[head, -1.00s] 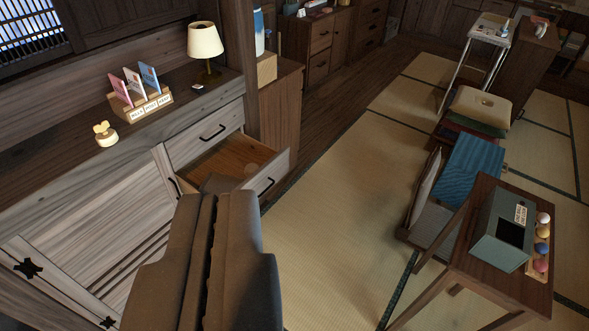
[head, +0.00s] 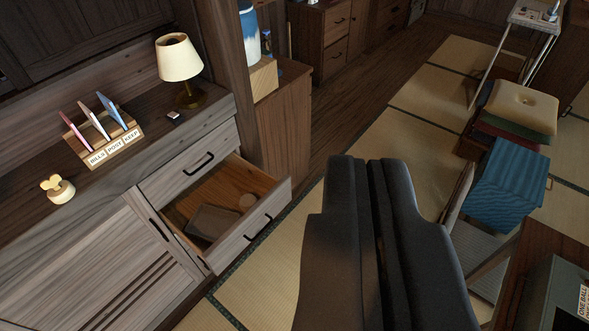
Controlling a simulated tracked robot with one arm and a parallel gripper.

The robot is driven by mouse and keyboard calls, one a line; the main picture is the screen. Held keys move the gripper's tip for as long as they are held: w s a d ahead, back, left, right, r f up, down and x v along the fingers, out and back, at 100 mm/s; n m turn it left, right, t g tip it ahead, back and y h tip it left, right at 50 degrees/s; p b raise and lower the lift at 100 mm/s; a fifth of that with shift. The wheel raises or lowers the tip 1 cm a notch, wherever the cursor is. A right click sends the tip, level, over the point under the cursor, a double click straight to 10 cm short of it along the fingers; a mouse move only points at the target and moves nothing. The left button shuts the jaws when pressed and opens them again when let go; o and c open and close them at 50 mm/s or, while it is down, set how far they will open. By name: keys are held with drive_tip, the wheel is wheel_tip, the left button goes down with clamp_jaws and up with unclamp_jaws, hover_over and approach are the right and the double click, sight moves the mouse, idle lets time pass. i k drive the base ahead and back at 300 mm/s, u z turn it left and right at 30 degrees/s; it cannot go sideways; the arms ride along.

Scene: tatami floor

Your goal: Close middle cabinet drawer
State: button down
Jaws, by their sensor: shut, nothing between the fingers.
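The middle drawer (head: 258,229) of the grey wooden cabinet (head: 102,262) is pulled out to the right. Its front has a black bar handle.
On the cabinet top stand a lamp (head: 180,62), a letter rack (head: 108,142) and a small cream figure (head: 57,189). Right of my gripper are a blue-covered box (head: 507,178), stacked cushions (head: 520,107) and a dark wooden table (head: 508,262). Tatami (head: 375,138) beyond my gripper is clear.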

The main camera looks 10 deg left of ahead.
sight(223, 187)
drive_tip(key=u, duration=0.4)
drive_tip(key=i, duration=1.05)
drive_tip(key=u, duration=0.8)
